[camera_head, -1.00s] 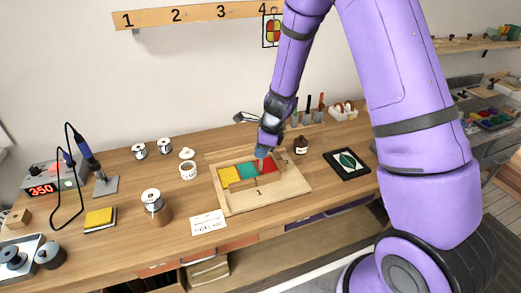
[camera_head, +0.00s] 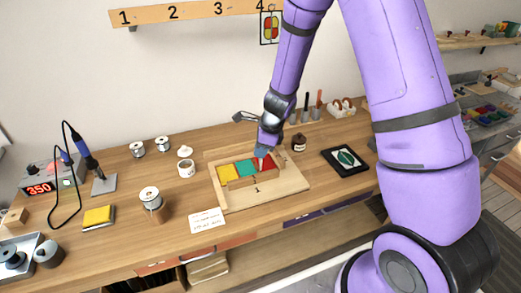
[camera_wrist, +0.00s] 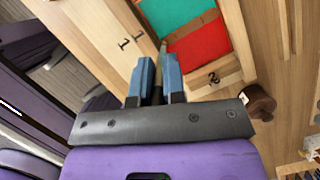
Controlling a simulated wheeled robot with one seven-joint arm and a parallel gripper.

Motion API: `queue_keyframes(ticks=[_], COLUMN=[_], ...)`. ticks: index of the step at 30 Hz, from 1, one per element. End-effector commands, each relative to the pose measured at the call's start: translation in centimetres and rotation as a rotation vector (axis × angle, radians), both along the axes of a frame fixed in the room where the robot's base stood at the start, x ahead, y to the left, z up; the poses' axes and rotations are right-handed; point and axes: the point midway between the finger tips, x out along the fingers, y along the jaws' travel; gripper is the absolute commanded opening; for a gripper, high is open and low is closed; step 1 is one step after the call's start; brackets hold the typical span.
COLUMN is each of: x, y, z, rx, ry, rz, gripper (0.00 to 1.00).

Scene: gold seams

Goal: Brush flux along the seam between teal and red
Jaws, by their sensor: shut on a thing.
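A wooden board (camera_head: 285,198) marked 1 holds a row of glass pieces: yellow (camera_head: 229,173), teal (camera_head: 246,167) and red (camera_head: 268,162). My gripper (camera_wrist: 158,82) is shut on a thin brush (camera_wrist: 162,50), mostly hidden between the blue fingers. The brush's far end is near the seam's end at the board's edge; I cannot tell whether it touches. In the head view my gripper (camera_head: 262,150) is over the red and teal pieces.
A small brown bottle (camera_head: 299,142) stands right of the board, and a dark framed leaf picture (camera_head: 346,160) lies further right. The soldering iron (camera_head: 90,160) stands far left.

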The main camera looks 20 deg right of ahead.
Motion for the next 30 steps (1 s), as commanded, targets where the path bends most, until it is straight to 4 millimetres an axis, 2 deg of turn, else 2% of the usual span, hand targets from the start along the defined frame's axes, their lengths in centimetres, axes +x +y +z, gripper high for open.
queue_keyframes(ticks=[24, 30], x=[0.1, 0.0], y=[0.1, 0.0], z=[5.3, 6.0], rx=[0.000, 0.000], ry=[-0.002, -0.001], rz=[0.002, 0.001], gripper=[0.00, 0.00])
